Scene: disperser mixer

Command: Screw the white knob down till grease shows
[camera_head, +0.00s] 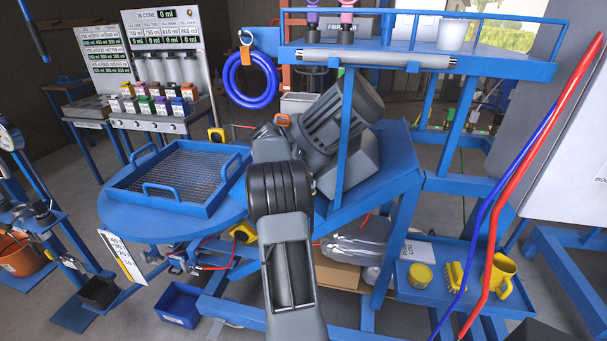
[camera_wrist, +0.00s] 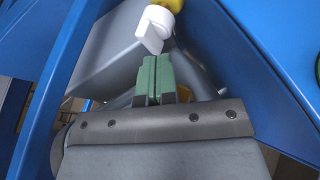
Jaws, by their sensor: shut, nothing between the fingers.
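In the wrist view a white knob (camera_wrist: 152,30) with a flat wing sits at the top, joined to a yellow part (camera_wrist: 172,5). My gripper (camera_wrist: 154,64) points up toward it, with its green fingertips side by side and shut, holding nothing. The fingertips show just below the wing in the picture; I cannot tell whether they touch it. No grease can be made out. In the head view my arm reaches toward the grey motor (camera_head: 338,115) on the blue frame, and the gripper and knob are hidden.
Blue beams (camera_wrist: 270,75) flank my gripper in the wrist view. In the head view a mesh tray (camera_head: 180,178) lies on the round blue table at left. Red and blue hoses hang at right.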

